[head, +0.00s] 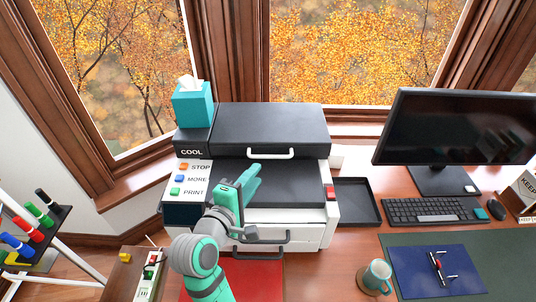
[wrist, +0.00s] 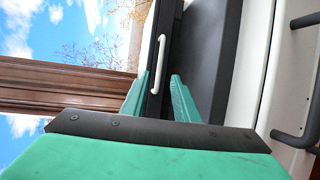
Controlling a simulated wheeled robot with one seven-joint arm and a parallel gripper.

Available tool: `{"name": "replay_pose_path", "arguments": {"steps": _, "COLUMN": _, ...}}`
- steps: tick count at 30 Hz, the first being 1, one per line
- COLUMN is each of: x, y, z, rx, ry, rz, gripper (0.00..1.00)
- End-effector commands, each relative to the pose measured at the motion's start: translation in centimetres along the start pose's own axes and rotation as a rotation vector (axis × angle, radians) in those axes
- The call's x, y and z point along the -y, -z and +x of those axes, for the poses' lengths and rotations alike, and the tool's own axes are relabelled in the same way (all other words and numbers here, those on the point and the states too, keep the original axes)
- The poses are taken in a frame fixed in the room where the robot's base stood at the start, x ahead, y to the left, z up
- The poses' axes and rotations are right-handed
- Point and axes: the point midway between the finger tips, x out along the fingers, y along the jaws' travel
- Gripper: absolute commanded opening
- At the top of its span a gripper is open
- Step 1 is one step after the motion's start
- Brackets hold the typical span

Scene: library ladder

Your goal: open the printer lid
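The printer (head: 322,225) is white and dark, standing on the desk below the windows. Its black lid (head: 265,122) lies flat and closed on top, with a white bar handle (head: 283,154) on its front edge. My teal gripper (head: 254,177) is above the printer's dark front tray surface, just in front of the handle's left end. In the wrist view my fingers (wrist: 160,78) are apart, and the handle (wrist: 163,50) shows between and beyond the fingertips. Nothing is held. I cannot tell whether a finger touches the handle.
A teal tissue box (head: 193,104) stands on the printer's back left. STOP, MORE and PRINT buttons (head: 180,179) are at its left. Dark drawer handles (head: 262,248) jut out below. A monitor (head: 455,128), keyboard (head: 432,210) and mug (head: 375,278) are to the right.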

Motion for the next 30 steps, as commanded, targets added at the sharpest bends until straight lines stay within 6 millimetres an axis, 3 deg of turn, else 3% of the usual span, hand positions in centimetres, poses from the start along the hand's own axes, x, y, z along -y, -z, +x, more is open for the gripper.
{"name": "replay_pose_path", "arguments": {"steps": 16, "x": 0.0, "y": -0.2, "z": 8.6, "rx": 0.002, "ry": 0.000, "rz": 0.001, "gripper": 0.28}}
{"name": "replay_pose_path", "arguments": {"steps": 22, "x": 0.0, "y": -0.2, "z": 10.0, "rx": 0.000, "ry": 0.000, "rz": 0.001, "gripper": 0.28}}
{"name": "replay_pose_path", "arguments": {"steps": 30, "x": 0.0, "y": -0.2, "z": 10.2, "rx": 0.000, "ry": 0.000, "rz": 0.002, "gripper": 0.28}}
